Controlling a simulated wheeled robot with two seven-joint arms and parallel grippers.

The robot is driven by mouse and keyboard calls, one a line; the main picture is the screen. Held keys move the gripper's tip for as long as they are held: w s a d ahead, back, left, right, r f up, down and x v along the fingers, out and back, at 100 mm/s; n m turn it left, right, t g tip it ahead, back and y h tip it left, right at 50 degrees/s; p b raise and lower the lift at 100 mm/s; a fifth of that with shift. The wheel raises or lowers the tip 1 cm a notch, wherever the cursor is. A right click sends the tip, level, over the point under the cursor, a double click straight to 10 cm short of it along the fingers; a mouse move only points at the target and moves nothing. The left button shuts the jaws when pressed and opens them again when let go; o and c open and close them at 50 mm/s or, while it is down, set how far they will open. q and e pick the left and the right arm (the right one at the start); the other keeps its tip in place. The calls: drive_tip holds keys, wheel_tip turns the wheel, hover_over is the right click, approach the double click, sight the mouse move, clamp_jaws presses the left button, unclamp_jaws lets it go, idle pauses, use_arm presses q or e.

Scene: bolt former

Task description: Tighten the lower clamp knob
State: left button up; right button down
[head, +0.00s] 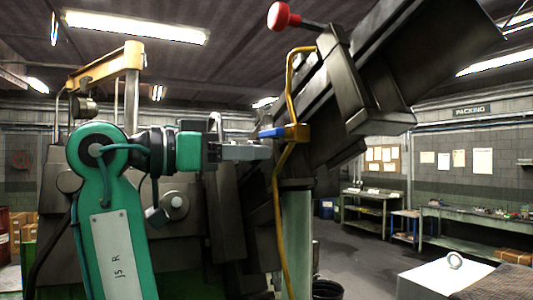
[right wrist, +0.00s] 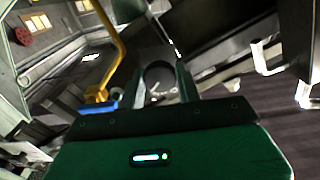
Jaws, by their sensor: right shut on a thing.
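My right gripper (head: 262,150) reaches in from the left at the middle of the head view, against the dark machine (head: 365,65). In the right wrist view my right gripper (right wrist: 160,92) has its two fingers on either side of a dark round knob (right wrist: 158,72), shut on it. I take this to be the lower clamp knob; in the head view I cannot make it out behind the fingers. My left gripper is in neither view.
A yellow pipe (head: 291,80) runs down close to my right gripper, with a blue-ended yellow bracket (head: 297,132) just above the fingers. A red ball knob (head: 279,15) sits higher up.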

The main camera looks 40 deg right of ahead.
drive_tip(key=n, duration=1.1)
drive_tip(key=shift+p, duration=0.35)
drive_tip(key=c, duration=0.8)
unclamp_jaws()
drive_tip(key=shift+c, duration=0.2)
drive_tip(key=p+v, duration=0.1)
drive_tip(key=v, duration=0.7)
